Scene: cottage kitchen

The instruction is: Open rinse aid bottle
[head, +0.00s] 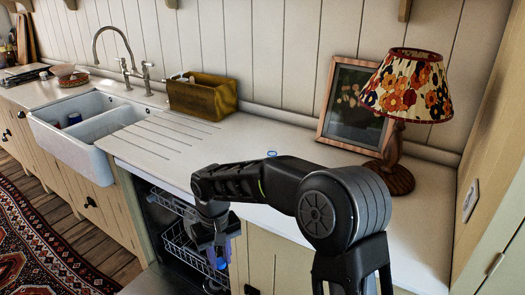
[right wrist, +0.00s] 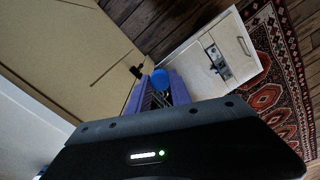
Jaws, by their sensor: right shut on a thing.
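My right gripper (head: 213,242) hangs low in front of the counter, by the open dishwasher, in the head view. It is shut on a blue-purple thing, which I take to be the rinse aid bottle (head: 221,263); only small parts of it show past the gripper and arm. In the right wrist view a round blue cap (right wrist: 160,79) shows at the far end of the jaws. I cannot tell whether the cap is loose. The open dishwasher door (right wrist: 205,45) carries a small grey dispenser (right wrist: 219,63). My left gripper is not in view.
The dishwasher rack (head: 180,248) is partly out below the counter. A small blue-rimmed thing (head: 271,153) shows on the counter behind my arm. A lamp (head: 412,85), a picture frame (head: 350,105) and a wooden box (head: 203,97) stand at the back. The sink (head: 75,130) is left.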

